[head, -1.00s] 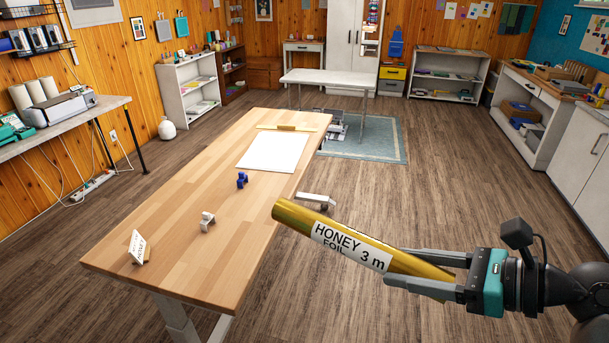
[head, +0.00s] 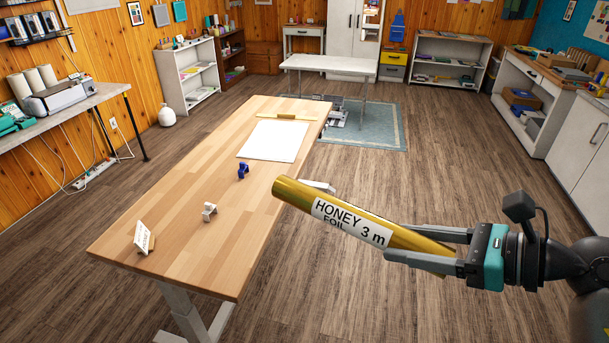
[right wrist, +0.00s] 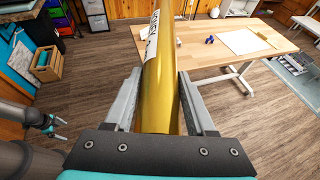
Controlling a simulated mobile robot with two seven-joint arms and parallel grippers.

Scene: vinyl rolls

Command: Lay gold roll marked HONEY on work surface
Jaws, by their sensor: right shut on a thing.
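The gold roll (head: 298,195) has a white label reading HONEY FOIL 3 m. My right gripper (head: 415,245) is shut on the roll near its right end and holds it in the air, tilted, with its far end toward the table's right edge in the head view. The right wrist view also shows the gold roll (right wrist: 160,90) between the two fingers. The wooden work surface (head: 190,240) is left of the roll. My left gripper (right wrist: 55,130) shows at the left of the right wrist view; its jaws are too small to judge.
On the table are a white sheet (head: 272,141) with a gold-coloured bar (head: 285,116) behind it, a small blue item (head: 243,170), a small white item (head: 209,211) and a standing card (head: 143,237). The table's near middle is clear. Open floor lies right of the table.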

